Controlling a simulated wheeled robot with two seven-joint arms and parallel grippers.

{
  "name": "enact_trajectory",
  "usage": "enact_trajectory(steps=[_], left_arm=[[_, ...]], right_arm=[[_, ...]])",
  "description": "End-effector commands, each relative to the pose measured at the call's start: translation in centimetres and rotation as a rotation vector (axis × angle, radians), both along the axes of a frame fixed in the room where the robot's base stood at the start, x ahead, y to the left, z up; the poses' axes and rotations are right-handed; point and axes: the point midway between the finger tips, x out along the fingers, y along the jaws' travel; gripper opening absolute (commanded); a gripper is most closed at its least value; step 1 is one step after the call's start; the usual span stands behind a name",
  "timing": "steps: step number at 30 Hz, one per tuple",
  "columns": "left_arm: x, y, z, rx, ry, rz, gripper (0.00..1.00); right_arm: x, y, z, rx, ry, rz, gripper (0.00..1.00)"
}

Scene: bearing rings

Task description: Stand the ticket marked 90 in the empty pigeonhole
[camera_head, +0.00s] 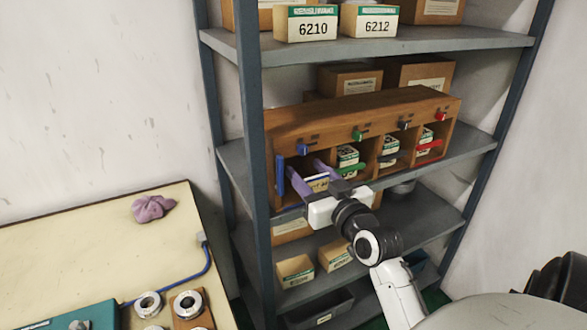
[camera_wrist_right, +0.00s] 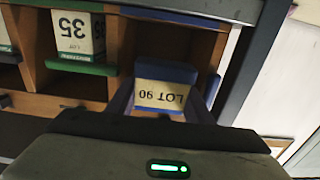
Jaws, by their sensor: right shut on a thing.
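The ticket marked LOT 90 (camera_wrist_right: 160,95) is a cream block with a blue edge, upside down in the right wrist view. It also shows in the head view (camera_head: 317,183). My right gripper (camera_head: 308,172) is shut on it, with one finger on each side. The wooden pigeonhole rack (camera_head: 360,105) stands on the middle shelf. Gripper and ticket are at the mouth of its leftmost pigeonhole, below a blue tab (camera_head: 303,149); I cannot tell how deep they reach. The other pigeonholes hold cream blocks; the neighbouring one, marked 35 (camera_wrist_right: 78,35), has a green strip. My left gripper is out of view.
A blue upright strip (camera_head: 280,176) is at the rack's left front. A dark shelf post (camera_head: 250,130) stands close on the left. Boxes marked 6210 (camera_head: 312,27) and 6212 (camera_head: 376,24) sit on the shelf above. A table (camera_head: 80,240) with bearing rings is at lower left.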

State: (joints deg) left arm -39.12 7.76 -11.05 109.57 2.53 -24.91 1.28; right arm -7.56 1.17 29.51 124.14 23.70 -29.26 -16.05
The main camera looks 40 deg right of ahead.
Motion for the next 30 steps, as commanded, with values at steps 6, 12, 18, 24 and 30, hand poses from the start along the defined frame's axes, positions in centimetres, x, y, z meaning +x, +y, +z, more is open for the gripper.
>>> enact_trajectory(steps=[6,12,18,24,30], left_arm=[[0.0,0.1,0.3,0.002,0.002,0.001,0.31],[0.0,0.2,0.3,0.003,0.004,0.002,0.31],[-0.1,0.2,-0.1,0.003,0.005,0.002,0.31],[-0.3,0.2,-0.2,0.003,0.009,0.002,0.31],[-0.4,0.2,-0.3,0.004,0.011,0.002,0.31]], right_arm=[[5.2,-1.7,0.2,-0.002,-0.002,0.000,0.19],[7.1,-2.3,0.0,-0.001,-0.001,0.000,0.19],[7.1,-2.3,-2.7,0.000,0.003,0.001,0.19],[7.1,-2.2,-3.5,-0.002,0.000,0.000,0.19],[7.0,-2.3,-3.6,-0.002,0.001,0.000,0.19]])
